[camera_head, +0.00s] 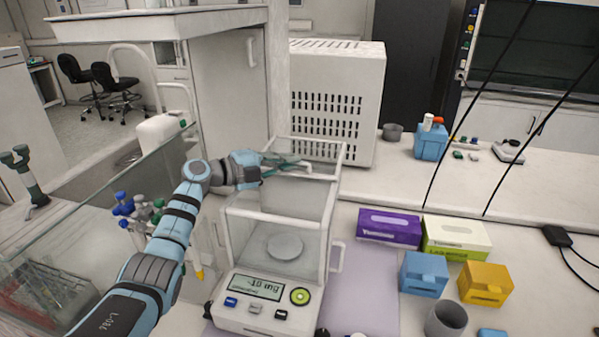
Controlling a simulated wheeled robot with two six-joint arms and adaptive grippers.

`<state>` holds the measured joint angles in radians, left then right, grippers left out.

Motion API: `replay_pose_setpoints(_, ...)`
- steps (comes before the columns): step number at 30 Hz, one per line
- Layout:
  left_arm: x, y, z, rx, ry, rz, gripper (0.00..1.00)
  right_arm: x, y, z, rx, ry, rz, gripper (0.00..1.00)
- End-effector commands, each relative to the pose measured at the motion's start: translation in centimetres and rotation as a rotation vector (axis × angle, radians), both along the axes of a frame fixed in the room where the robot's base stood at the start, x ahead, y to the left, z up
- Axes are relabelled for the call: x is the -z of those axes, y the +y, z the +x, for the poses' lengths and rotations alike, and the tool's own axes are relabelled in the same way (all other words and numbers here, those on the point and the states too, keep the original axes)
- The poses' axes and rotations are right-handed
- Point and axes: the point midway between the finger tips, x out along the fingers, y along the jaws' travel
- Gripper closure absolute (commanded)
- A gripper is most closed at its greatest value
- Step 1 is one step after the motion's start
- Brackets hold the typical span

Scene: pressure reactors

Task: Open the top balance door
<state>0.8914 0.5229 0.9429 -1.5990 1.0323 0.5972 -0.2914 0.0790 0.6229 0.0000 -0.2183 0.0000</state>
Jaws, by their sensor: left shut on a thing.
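The balance (268,318) stands on the bench, a white base with a display and a clear glass draft shield. Its round weighing pan (285,246) shows through the glass. My left arm reaches in from the left, and my left gripper (296,165) is at the top of the shield, toward its back. It is shut on what looks like the white handle of the top balance door (324,176). The fingers partly hide the handle. How far the top door is open is hard to tell through the clear glass. My right gripper is out of view.
A purple box (389,228), a green-and-white box (456,238), a blue box (424,273) and a yellow box (485,284) stand right of the balance. A grey cup (446,320) is in front of them. A white vented cabinet (338,100) rises behind the balance.

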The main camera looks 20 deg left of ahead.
Motion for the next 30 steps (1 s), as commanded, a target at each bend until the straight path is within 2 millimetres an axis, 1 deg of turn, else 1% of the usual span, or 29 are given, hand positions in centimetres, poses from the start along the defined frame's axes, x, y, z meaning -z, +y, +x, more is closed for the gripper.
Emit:
replay_pose_setpoints(1, 0.6, 0.4, -0.1, -0.003, 0.008, 0.003, 1.00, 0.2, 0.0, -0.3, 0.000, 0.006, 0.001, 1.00)
replay_pose_setpoints(6, 0.4, 1.0, -0.2, -0.013, 0.007, 0.002, 1.00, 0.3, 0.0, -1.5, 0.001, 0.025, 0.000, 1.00)
replay_pose_setpoints(11, 0.3, 1.1, -0.2, -0.014, 0.006, 0.003, 1.00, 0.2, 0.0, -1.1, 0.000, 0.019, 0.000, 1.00)
replay_pose_setpoints(12, 0.3, 1.1, -0.2, -0.014, 0.006, 0.002, 0.89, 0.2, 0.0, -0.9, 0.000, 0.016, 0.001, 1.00)
replay_pose_setpoints(13, 0.3, 1.1, -0.2, -0.014, 0.006, 0.002, 0.84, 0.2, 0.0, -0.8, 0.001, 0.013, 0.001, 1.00)
replay_pose_setpoints(20, 0.3, 1.0, -0.2, -0.011, 0.006, 0.003, 0.84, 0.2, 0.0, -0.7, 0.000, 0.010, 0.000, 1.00)
replay_pose_setpoints(23, 0.3, 1.0, -0.3, -0.011, 0.006, 0.003, 0.84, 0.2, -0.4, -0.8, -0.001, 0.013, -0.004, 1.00)
replay_pose_setpoints(26, 0.2, 1.8, -1.3, -0.013, 0.006, 0.005, 0.84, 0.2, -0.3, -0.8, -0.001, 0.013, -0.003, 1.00)
replay_pose_setpoints(29, 0.0, 3.2, -3.3, -0.014, 0.007, 0.007, 0.84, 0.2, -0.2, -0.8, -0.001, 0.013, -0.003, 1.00)
replay_pose_setpoints(30, -0.2, 3.9, -4.2, -0.012, 0.008, 0.009, 0.84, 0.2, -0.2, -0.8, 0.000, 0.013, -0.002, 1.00)
